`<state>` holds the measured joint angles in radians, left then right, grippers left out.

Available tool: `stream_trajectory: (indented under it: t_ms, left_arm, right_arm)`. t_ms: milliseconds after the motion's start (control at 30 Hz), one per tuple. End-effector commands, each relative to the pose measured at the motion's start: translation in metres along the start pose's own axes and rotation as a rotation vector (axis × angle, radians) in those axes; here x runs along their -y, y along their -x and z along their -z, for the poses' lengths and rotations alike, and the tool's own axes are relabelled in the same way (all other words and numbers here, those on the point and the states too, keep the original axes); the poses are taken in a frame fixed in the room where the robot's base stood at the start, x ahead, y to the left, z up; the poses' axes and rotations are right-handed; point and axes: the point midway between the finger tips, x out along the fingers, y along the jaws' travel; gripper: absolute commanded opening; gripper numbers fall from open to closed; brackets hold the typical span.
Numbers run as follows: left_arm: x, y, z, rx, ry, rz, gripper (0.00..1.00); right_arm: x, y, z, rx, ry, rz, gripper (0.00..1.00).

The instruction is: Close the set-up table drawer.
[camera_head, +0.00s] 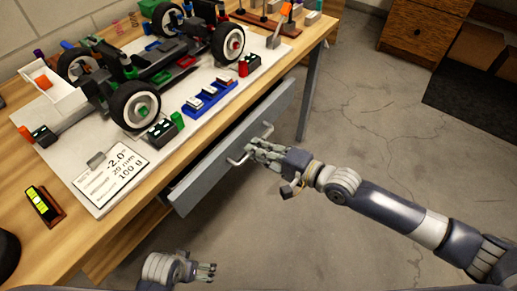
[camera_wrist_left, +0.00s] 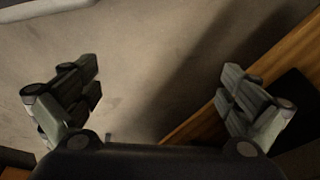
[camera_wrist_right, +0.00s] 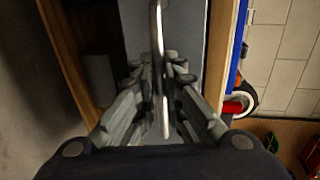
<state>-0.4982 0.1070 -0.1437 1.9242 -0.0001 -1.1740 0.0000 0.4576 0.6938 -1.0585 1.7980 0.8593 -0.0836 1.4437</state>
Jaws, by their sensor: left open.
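The set-up table (camera_head: 215,115) has a grey drawer (camera_head: 205,180) under its right edge. The drawer front stands out past the tabletop edge, so it looks partly open. Its metal bar handle (camera_head: 237,159) also shows in the right wrist view (camera_wrist_right: 157,25). My right gripper (camera_head: 256,147) is at the handle, with its fingers on both sides of the bar and closed in on it. My left gripper (camera_head: 207,272) is open and empty, low near the bottom of the head view, apart from the drawer. Its spread fingers show in the left wrist view (camera_wrist_left: 160,95).
An RC car chassis (camera_head: 160,75) with black tyres stands on a white board on the tabletop, near a label card (camera_head: 112,175) and small coloured parts. A wooden cabinet (camera_head: 420,30) stands at the upper right. The concrete floor beside the drawer is clear.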

Motion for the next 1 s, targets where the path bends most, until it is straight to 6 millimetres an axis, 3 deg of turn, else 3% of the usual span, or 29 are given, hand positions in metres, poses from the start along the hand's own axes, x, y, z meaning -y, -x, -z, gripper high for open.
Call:
stream_trajectory:
  t_ms: [133, 433, 767, 800, 867, 1000]
  left_arm:
    - [0.001, -0.001, -0.001, 0.001, 0.0, 0.001, 1.0]
    - [0.001, 0.008, 0.005, -0.007, 0.0, 0.001, 1.0]
    - [0.002, 0.011, 0.006, -0.012, 0.0, 0.003, 1.0]
    - [0.002, 0.01, 0.005, -0.01, 0.0, 0.003, 1.0]
    - [0.001, 0.01, 0.004, -0.007, 0.0, 0.002, 1.0]
    - [0.001, 0.008, 0.001, 0.0, 0.0, 0.002, 1.0]
  right_arm:
    - [0.001, -0.004, 0.0, 0.0, -0.001, 0.001, 0.0]
    - [0.008, -0.041, 0.0, -0.001, 0.0, 0.001, 0.0]
    - [0.01, -0.045, 0.001, -0.001, 0.0, 0.001, 0.0]
    - [0.01, -0.045, 0.001, -0.001, 0.0, 0.002, 0.11]
    - [0.01, -0.045, 0.001, -0.001, 0.0, 0.002, 0.25]
    - [0.01, -0.045, 0.0, -0.001, 0.0, 0.001, 0.29]
